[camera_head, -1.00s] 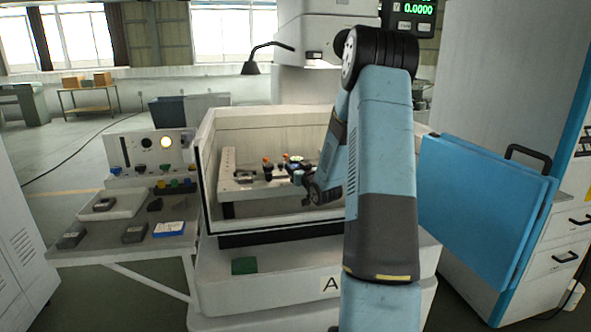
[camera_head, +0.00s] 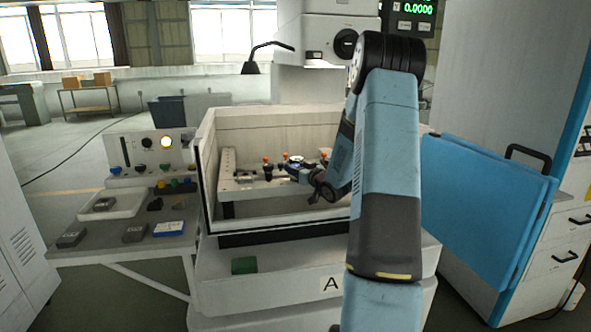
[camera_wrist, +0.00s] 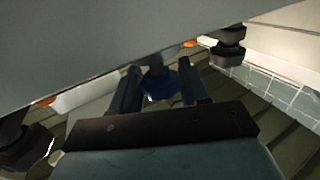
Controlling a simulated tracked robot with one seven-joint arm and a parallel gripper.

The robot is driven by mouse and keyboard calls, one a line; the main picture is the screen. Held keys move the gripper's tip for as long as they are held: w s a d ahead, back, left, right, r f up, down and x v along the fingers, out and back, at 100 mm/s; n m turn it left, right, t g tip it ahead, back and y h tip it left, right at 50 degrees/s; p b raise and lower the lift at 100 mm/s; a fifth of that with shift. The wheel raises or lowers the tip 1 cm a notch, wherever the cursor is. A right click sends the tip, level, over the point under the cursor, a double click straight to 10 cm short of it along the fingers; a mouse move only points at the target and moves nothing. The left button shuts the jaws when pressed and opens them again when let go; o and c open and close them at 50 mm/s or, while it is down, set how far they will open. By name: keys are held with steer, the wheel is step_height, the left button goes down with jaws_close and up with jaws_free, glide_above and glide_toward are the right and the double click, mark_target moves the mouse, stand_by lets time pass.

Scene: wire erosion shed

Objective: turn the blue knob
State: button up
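The blue knob (camera_wrist: 161,85) shows in the wrist view between the two fingers of my gripper (camera_wrist: 159,75), below a grey surface. One finger stands on each side of it, close to its edges. I cannot tell whether they press on it. In the head view my gripper (camera_head: 292,171) is inside the machine tank, at the fixtures on its table. The knob cannot be made out there, as the gripper and arm cover that spot.
The tank (camera_head: 250,226) has a raised front wall below my arm. Fixtures with orange tops (camera_head: 266,159) stand around the gripper, and dark posts (camera_wrist: 229,47) flank it. A blue door (camera_head: 480,215) stands open at the right. A side bench (camera_head: 105,236) with a control panel is at the left.

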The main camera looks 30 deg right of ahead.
steer(key=o, duration=0.3)
steer(key=s+d, duration=0.2)
steer(key=s, duration=1.1)
steer(key=shift+s+d, duration=0.25)
steer(key=shift+s, duration=0.05)
stand_by(0.9)
steer(key=s+a+r+m+g+h, duration=0.1)
steer(key=s+a+r+g+h, duration=0.15)
steer(key=a+r, duration=0.3)
steer(key=s+a+r+g+h, duration=0.2)
steer(key=a+r+g+h, duration=0.15)
steer(key=a+r, duration=0.2)
steer(key=s+a+r+g+y, duration=0.1)
steer(key=s+a+g, duration=0.1)
steer(key=s+a, duration=0.3)
steer(key=s+a+r+g+y, duration=0.1)
steer(key=s+a, duration=0.4)
steer(key=s, duration=0.7)
steer(key=s+a+r+m+g, duration=0.1)
steer(key=s+a+g, duration=0.2)
steer(key=s, duration=0.6)
steer(key=a, duration=0.2)
steer(key=shift+s+a+r+y, duration=0.2)
steer(key=shift+a+y, duration=0.15)
steer(key=shift+y, duration=0.05)
